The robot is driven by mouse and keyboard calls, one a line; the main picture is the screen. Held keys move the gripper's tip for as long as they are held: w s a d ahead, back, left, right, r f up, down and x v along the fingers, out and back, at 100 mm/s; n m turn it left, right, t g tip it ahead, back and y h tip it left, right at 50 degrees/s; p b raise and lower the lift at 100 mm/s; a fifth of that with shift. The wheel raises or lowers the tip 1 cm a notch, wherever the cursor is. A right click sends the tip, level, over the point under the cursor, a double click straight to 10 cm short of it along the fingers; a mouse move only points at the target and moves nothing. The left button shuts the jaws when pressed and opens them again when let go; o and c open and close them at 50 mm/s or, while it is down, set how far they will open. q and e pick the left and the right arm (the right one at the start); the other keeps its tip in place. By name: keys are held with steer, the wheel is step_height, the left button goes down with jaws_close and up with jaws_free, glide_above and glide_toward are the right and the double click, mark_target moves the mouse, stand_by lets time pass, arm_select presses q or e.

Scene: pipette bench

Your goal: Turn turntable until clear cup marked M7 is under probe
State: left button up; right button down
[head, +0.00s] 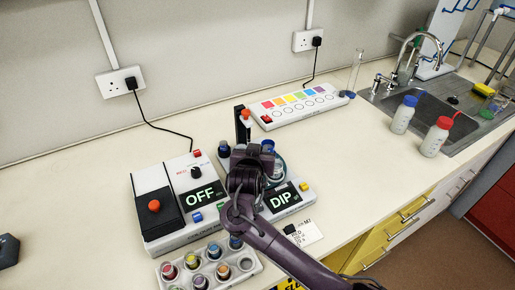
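My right gripper (248,165) is over the device with the "DIP" display (285,199), and its arm comes in from the lower right. The gripper and arm hide most of the turntable area, and I cannot tell whether the fingers are open. A dark upright post with an orange top (243,122) rises behind the gripper; the probe tip cannot be made out. A clear vessel (279,171) shows partly at the gripper's right, and a small dark-blue-topped cup (223,149) at its left. No M7 mark is readable on a cup. My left gripper is not in view.
Left of the arm stands a box with an "OFF" display (200,195) and a red button. A rack of coloured vials (208,266) is in front. A written card (306,233) lies right. Behind is a colour-strip box (292,106); bottles (404,114) stand by the sink (450,100).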

stand_by(0.5)
steer(key=c, duration=1.1)
jaws_free()
steer(key=shift+c, duration=0.2)
steer(key=v, duration=0.7)
steer(key=shift+s, duration=0.4)
steer(key=shift+a+r, duration=0.1)
steer(key=shift+r, duration=0.05)
steer(key=shift+c, duration=0.5)
